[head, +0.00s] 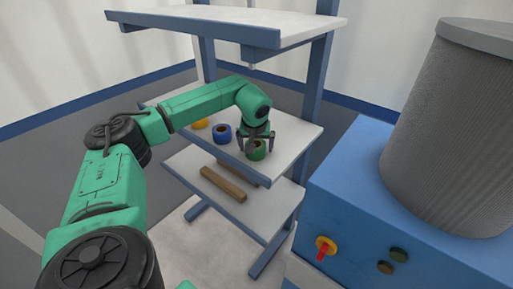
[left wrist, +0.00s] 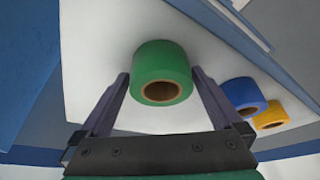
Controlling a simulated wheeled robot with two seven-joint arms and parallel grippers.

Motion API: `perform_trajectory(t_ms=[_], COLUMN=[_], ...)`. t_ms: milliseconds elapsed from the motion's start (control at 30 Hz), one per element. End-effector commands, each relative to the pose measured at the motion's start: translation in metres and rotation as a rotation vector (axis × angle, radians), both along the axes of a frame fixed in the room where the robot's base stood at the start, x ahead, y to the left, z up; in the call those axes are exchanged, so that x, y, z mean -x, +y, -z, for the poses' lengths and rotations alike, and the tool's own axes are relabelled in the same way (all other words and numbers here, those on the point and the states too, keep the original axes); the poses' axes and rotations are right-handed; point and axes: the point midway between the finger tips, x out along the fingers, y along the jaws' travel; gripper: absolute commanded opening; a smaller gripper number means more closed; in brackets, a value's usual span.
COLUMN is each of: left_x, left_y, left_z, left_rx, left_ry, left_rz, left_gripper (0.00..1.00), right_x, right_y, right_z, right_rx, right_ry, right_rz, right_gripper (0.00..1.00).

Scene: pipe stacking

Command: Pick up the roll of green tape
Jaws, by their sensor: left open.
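The roll of green tape (head: 257,150) sits on the middle shelf (head: 290,135) of the blue-framed rack, at the right end of a row of tape rolls. My left gripper (head: 257,142) is open right at the green roll, its fingers on either side of it. In the left wrist view the green roll (left wrist: 162,72) lies between the fingertips of my left gripper (left wrist: 163,82), with its brown core facing the camera. I cannot tell whether the fingers touch it. My right gripper is not in view.
A blue tape roll (head: 222,134) and a yellow one (head: 200,123) stand left of the green roll. An upper shelf (head: 215,22) hangs above. Brown bars (head: 223,184) lie on the lower shelf. A blue machine (head: 375,215) with a grey drum (head: 455,125) stands at the right.

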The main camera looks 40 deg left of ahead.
Motion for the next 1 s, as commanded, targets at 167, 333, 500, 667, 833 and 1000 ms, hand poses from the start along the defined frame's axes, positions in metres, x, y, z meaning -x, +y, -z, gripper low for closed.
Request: perform_trajectory(t_ms=[167,333,500,667,833,1000], left_x=[0.0,0.0,0.0,0.0,-0.001,0.02], left_y=[0.0,0.0,0.0,0.0,-0.001,-0.015], left_z=[0.0,-0.001,-0.001,-0.007,-0.027,-0.032], left_rx=[0.0,0.001,0.001,0.0,0.001,-0.001], left_ry=[0.0,-0.001,-0.001,-0.002,-0.003,0.0], left_rz=[0.0,0.0,0.0,-0.001,0.0,0.004], left_gripper=[0.69,0.21,0.21,0.21,0.21,0.21], right_x=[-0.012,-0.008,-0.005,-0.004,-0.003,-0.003], right_y=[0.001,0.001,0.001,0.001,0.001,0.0], right_z=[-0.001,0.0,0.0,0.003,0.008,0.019], right_rx=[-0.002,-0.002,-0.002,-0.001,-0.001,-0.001], right_ry=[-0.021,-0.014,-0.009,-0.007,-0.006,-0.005], right_rz=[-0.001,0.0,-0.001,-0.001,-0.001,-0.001], right_gripper=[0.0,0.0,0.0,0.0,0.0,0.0])
